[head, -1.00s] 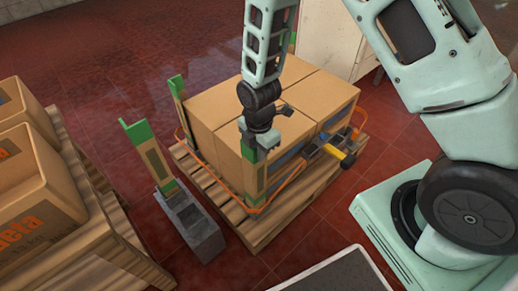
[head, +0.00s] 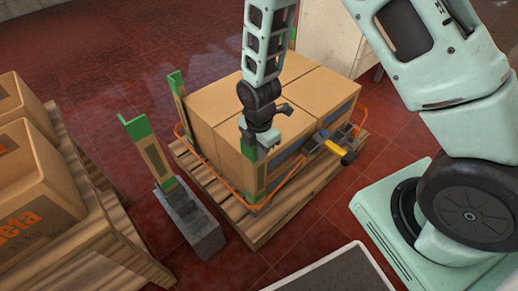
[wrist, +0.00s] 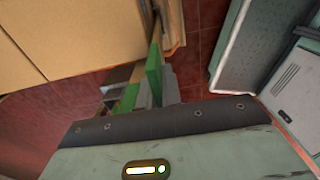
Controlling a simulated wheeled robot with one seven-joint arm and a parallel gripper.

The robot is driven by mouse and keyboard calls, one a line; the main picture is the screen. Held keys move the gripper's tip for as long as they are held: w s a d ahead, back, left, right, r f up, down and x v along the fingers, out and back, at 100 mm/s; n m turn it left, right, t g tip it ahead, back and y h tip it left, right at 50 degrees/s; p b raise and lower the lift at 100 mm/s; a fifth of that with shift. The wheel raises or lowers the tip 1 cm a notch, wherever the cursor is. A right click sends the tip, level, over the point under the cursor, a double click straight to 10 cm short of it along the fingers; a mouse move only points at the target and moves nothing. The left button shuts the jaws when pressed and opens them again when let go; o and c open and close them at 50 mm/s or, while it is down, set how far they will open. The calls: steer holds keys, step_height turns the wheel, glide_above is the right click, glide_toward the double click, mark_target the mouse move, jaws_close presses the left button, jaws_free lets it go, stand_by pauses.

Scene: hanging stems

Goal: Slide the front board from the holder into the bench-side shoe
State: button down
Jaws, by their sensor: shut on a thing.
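My gripper (head: 262,145) is shut on the green upper end of a tan board (head: 254,180). This board stands upright at the near corner of the cartons (head: 235,110), inside the orange strap (head: 215,190). Its green end also shows between the fingers in the wrist view (wrist: 154,75). The grey holder (head: 205,238) stands on the floor left of the pallet. Another green-ended board (head: 150,155) stands tilted in it, and the holder's near part looks empty. I cannot make out a separate shoe at the board's foot.
The cartons sit on a wooden pallet (head: 245,230). A strap ratchet with a yellow handle (head: 340,153) sticks out on their right side. A further green-topped board (head: 177,90) stands at the left corner. Stacked boxes (head: 35,190) rest on slatted wood at left. Red floor lies between.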

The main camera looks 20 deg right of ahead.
steer(key=shift+f, duration=0.35)
stand_by(0.3)
steer(key=c, duration=1.5)
jaws_free()
step_height(320, 180, up, 17)
steer(key=p, duration=0.5)
steer(key=s+a+r+m, duration=0.3)
steer(key=s+r+m, duration=0.35)
steer(key=s, duration=0.35)
steer(key=s+a+r+m, duration=0.3)
steer(key=s+r+m, duration=0.35)
steer(key=s, duration=0.35)
step_height(320, 180, up, 21)
steer(key=m+p, duration=0.1)
steer(key=p, duration=2)
steer(key=shift+s+a+y, duration=0.15)
steer(key=shift+a+y, duration=0.05)
steer(key=shift+y, duration=0.1)
